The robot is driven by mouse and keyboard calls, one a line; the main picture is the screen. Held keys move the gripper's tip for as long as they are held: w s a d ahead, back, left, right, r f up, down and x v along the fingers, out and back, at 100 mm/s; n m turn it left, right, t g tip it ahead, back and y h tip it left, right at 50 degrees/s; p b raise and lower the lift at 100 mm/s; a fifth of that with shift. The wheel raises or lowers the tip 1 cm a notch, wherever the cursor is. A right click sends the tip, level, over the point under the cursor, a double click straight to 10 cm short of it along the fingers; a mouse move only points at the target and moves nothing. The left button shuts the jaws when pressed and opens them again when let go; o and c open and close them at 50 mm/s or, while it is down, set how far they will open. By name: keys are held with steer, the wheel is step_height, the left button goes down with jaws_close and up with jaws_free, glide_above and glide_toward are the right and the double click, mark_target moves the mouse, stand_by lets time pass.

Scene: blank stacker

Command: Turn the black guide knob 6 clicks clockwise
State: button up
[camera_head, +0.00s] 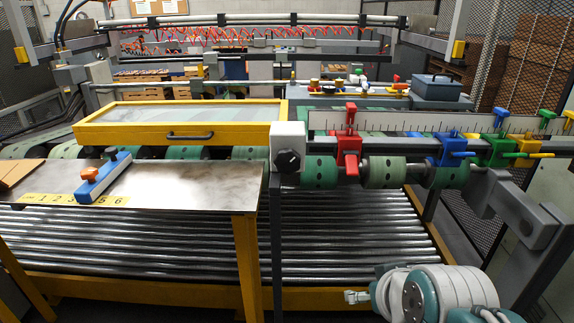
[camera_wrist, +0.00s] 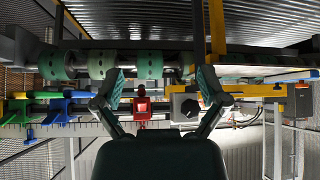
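The black guide knob (camera_head: 288,160) sits on the front of a light grey box (camera_head: 288,132), just left of the red clamp. It also shows in the upside-down wrist view as a dark knob (camera_wrist: 189,107), inward of one finger. My gripper (camera_wrist: 160,74) shows in the wrist view with its two fingers spread wide and nothing between them. It is apart from the knob, facing the roller line. In the head view only part of my arm shows at the lower right, and the fingers are not clearly seen. The knob's pointer direction is too small to tell.
A red clamp (camera_head: 348,150), blue clamp (camera_head: 450,148) and green clamp (camera_head: 497,150) stand along a white ruler (camera_head: 385,122). Green rollers (camera_head: 320,172) run below. A metal table (camera_head: 180,190) with a blue block (camera_head: 103,178) is at left. A yellow-framed cover (camera_head: 180,136) lies behind.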

steer(key=w+a+r+n+t+y, duration=0.2)
steer(key=w+a+r+n+t, duration=0.25)
steer(key=w+a, duration=0.6)
steer(key=n+t+h, duration=0.2)
steer(key=t+h, duration=0.1)
steer(key=t, duration=0.3)
glide_toward(287, 165)
steer(key=w, duration=1)
steer(key=shift+w+a+r, duration=0.15)
steer(key=shift+a+r, duration=0.05)
steer(key=shift+a, duration=0.05)
steer(key=c, duration=0.8)
